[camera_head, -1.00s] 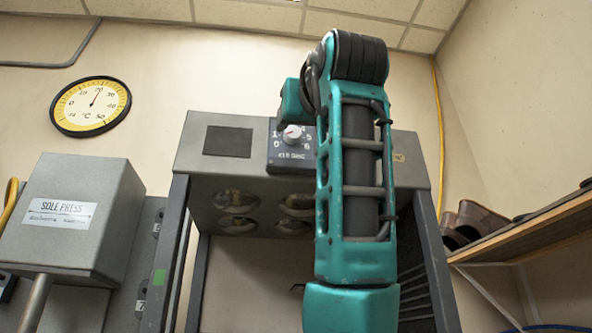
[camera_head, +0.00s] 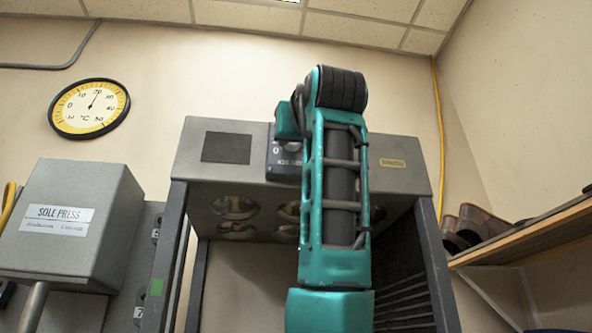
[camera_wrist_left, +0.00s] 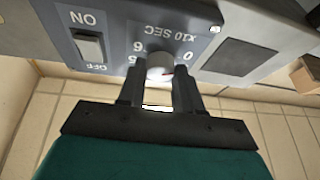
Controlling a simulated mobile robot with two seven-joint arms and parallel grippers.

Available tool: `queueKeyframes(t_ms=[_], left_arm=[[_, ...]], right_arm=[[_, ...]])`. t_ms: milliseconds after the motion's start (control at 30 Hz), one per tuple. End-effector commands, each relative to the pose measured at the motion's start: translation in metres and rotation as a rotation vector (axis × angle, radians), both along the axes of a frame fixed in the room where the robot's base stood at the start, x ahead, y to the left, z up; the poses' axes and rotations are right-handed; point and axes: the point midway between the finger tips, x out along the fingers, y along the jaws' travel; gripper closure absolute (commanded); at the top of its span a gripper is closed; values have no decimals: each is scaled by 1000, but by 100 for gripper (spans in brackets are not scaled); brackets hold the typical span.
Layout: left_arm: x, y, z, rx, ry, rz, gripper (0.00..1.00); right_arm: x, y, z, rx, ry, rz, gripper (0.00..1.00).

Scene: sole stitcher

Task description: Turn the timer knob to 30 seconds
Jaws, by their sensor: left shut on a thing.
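The timer knob (camera_wrist_left: 159,64) is a small white-grey round knob on a dark dial plate (camera_wrist_left: 212,48), marked "X10 SEC", in the left wrist view. That view shows the panel upside down, with 0, 5 and 6 readable by the knob. My left gripper (camera_wrist_left: 158,87) has one dark finger on each side of the knob and is shut on it. A bit of red shows on the knob; where it points I cannot tell. In the head view my teal arm hides most of the dial plate (camera_head: 284,164) and the gripper. My right gripper is not in view.
An ON/OFF switch (camera_wrist_left: 88,47) sits beside the knob. The grey machine housing (camera_head: 400,160) has a dark square panel (camera_head: 226,148). A sole press (camera_head: 80,215) stands at left, and a shelf with shoes (camera_head: 530,228) at right. A round thermometer (camera_head: 89,108) hangs on the wall.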

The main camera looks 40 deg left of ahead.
Motion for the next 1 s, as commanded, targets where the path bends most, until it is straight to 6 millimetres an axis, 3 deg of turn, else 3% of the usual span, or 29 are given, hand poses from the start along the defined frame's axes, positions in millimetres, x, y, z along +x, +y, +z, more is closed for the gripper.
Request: queueKeyframes(t_ms=[267, 667, 1000], left_arm=[[0, 0, 0, 1, -1, 0, 96], [-2, 0, -1, 52, 62, -1, 96], [-5, 2, -1, 221, 273, 0, 96]], right_arm=[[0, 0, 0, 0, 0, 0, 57], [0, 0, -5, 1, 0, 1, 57], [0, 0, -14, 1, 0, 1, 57]])
